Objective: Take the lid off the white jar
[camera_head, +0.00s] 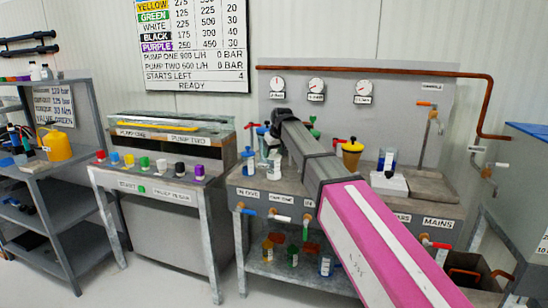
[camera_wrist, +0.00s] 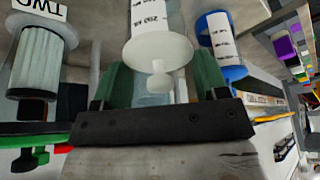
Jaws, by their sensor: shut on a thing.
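The white jar (camera_wrist: 151,14) shows at the top centre of the wrist view, with printed black text on its side. Its round white lid (camera_wrist: 160,50), with a small knob, faces the camera. In the head view the white jar (camera_head: 274,167) stands on the grey bench, left of my arm. My gripper (camera_wrist: 158,76) has its green fingers on either side of the lid and is shut on it. In the head view my gripper is mostly hidden by the end of my arm. Whether the lid is clear of the jar cannot be told.
A blue-lidded jar (camera_wrist: 220,45) stands close beside the white jar; it also shows in the head view (camera_head: 249,162). Gauges and a copper pipe (camera_head: 400,71) are behind.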

